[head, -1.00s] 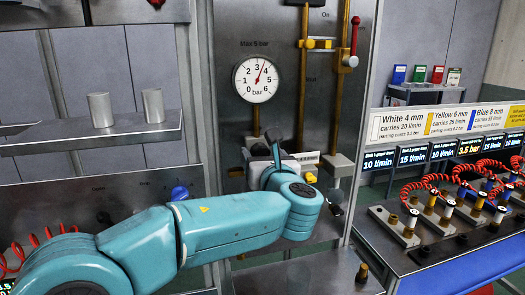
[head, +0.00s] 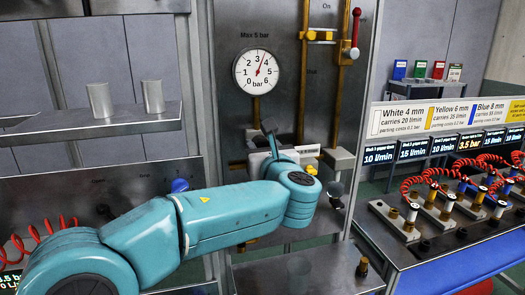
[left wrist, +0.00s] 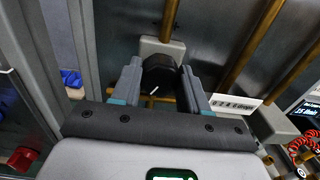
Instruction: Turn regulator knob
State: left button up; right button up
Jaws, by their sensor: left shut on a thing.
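The regulator knob (left wrist: 158,76) is black and ribbed, with a small white mark, under a grey block on a brass pipe in the left wrist view. My left gripper (left wrist: 161,72) has one finger on each side of it and is shut on it. In the head view my left gripper (head: 270,145) is at the panel below the gauge, and its wrist hides most of the knob. The round white pressure gauge (head: 256,72), marked Max 5 bar, has its needle between 3 and 4. My right gripper is not in view.
Brass pipes and a red-handled lever (head: 354,36) stand right of the gauge. A shelf (head: 95,130) with two metal cylinders is at left. A blue bench (head: 455,270) with red coiled hoses and displays is at right. A small ledge (head: 310,278) lies below.

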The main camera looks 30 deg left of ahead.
pick_arm(q)
jog(key=shift+s+f+n+b, duration=0.1)
jog(key=shift+n+b, duration=5.95)
jog(key=shift+n, duration=2.05)
jog(key=o, duration=1)
jog(key=shift+o, duration=0.2)
